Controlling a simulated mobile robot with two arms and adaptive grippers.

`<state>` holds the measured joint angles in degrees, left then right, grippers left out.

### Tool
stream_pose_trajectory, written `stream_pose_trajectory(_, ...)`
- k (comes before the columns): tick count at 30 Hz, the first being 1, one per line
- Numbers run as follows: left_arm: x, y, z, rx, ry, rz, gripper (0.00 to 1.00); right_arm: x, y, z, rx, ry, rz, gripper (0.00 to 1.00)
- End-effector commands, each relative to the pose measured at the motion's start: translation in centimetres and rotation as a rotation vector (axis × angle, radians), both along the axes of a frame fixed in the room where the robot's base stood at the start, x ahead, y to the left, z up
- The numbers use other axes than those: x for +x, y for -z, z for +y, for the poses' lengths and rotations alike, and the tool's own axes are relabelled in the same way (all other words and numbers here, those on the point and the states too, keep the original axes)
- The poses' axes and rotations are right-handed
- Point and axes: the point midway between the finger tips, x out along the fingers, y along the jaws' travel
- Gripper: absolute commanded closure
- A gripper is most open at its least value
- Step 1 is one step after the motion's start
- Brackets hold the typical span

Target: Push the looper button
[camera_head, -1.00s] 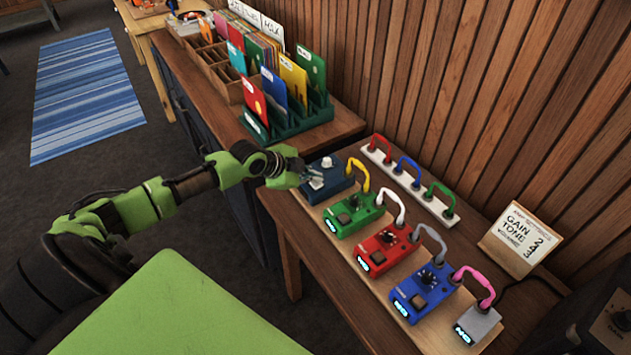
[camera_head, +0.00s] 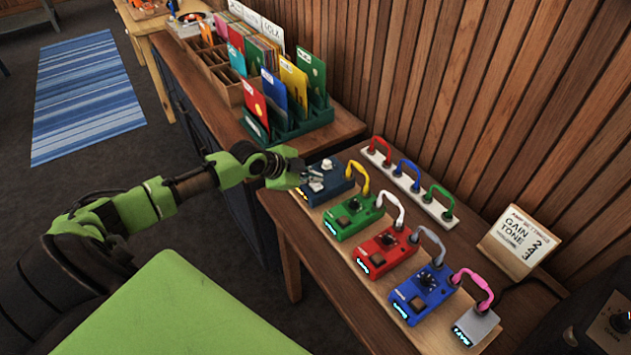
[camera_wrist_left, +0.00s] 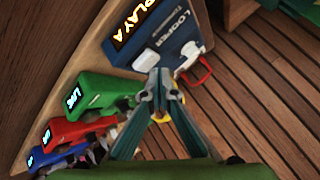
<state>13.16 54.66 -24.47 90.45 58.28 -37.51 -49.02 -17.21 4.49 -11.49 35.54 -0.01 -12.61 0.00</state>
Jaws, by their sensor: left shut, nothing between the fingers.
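The looper (camera_head: 341,186) is a dark blue pedal at the far end of the pedal row. In the left wrist view the looper (camera_wrist_left: 172,27) has its name in white, an amber display reading "PLAY A" (camera_wrist_left: 134,24) and two white buttons. My left gripper (camera_head: 315,183) is shut and empty over the looper's top. In the left wrist view its fingertips (camera_wrist_left: 154,78) are right by the nearer white button (camera_wrist_left: 146,61); I cannot tell whether they touch it. The other white button (camera_wrist_left: 189,50) is beyond the tips. My right gripper is not in view.
Green (camera_head: 354,217), red (camera_head: 388,250) and blue (camera_head: 423,292) pedals and a grey box (camera_head: 476,325) share the board, joined by coloured cables. A white strip with cables (camera_head: 405,182) lies behind. A settings card (camera_head: 520,238) stands at right. A record rack (camera_head: 290,128) is beyond.

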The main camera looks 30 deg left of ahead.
Motion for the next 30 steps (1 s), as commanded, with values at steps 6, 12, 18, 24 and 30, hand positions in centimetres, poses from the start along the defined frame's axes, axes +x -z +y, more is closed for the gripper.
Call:
stream_pose_trajectory(6, 0.0, -0.1, 0.0, 0.0, 0.0, 0.0, 1.0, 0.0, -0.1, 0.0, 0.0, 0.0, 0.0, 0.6)
stream_pose_trajectory(12, 0.0, -0.8, 0.0, 0.0, -0.001, -0.001, 1.0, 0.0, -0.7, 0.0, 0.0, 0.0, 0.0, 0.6)
stream_pose_trajectory(18, 0.0, -2.9, 0.0, 0.0, 0.0, -0.001, 1.0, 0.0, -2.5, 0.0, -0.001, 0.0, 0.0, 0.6)
stream_pose_trajectory(24, 0.0, -4.9, 0.0, 0.0, 0.0, 0.0, 1.0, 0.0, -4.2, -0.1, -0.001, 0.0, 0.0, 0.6)
stream_pose_trajectory(30, 0.0, -6.2, 0.0, 0.0, 0.0, 0.0, 1.0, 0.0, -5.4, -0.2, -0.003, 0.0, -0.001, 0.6)
